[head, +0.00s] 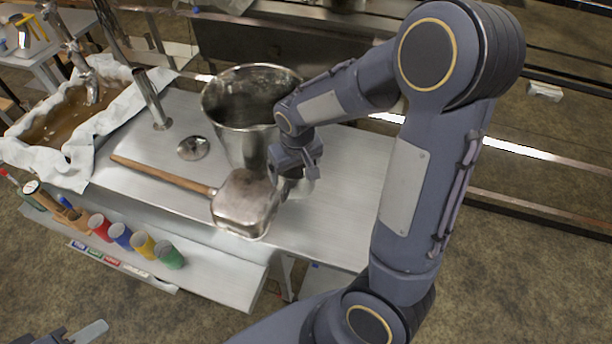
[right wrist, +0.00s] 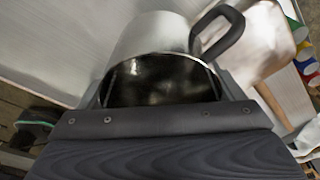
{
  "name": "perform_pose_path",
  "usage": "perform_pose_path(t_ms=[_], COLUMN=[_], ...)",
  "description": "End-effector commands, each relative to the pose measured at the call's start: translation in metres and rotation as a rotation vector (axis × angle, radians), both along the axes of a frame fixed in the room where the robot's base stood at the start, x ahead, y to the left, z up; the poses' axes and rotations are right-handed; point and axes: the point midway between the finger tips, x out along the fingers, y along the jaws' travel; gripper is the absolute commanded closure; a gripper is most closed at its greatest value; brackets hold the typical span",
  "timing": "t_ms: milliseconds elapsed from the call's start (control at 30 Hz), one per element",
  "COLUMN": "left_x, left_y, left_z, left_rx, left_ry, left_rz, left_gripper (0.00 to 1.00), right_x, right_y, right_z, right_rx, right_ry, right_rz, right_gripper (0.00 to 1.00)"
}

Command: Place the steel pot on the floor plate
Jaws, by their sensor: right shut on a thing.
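The steel pot (right wrist: 150,38) fills the middle of the right wrist view, with a dark inside and a black loop handle. My right gripper (right wrist: 160,90) is shut on it, with a finger on either side. In the head view the pot (head: 292,188) is mostly hidden behind my right gripper (head: 296,165), over the steel bench beside the scoop. I cannot tell whether it touches the bench. At the bottom left of the head view, part of what looks like my left gripper (head: 80,333) shows, cut off. I cannot make out the floor plate.
A large steel bucket (head: 225,105) stands on the bench (head: 335,215) behind the gripper. A wooden-handled scoop (head: 240,205) lies in front, close to the pot. Coloured cups (head: 143,245) line the lower shelf. A cloth-lined trough (head: 110,125) is at left. Bare floor (head: 530,235) lies right.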

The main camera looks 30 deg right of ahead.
Motion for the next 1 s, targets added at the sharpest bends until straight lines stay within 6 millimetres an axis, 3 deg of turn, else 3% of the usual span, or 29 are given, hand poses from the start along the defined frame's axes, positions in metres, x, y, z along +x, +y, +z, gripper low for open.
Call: perform_pose_path(t_ms=[100,233,467,633,1000], left_x=[0.000,0.000,0.000,0.000,0.000], left_y=[0.000,0.000,0.000,0.000,0.000], left_z=[-0.002,-0.003,-0.003,-0.006,-0.007], left_rx=[0.000,0.000,0.000,0.000,0.000], left_ry=[0.000,0.000,0.000,0.000,0.000], left_rz=[0.000,0.000,0.000,0.000,0.000], left_gripper=[0.64,0.64,0.64,0.64,0.64], right_x=[0.000,0.001,0.001,0.002,0.002], right_y=[-0.022,-0.037,-0.050,-0.051,-0.050], right_z=[-0.026,-0.044,-0.060,-0.085,-0.091], right_rx=[-0.001,0.000,0.001,0.000,0.000], right_ry=[0.004,0.002,0.002,0.003,-0.001], right_rz=[-0.005,-0.003,-0.002,0.001,0.000], right_gripper=[0.42,0.42,0.42,0.42,0.42])
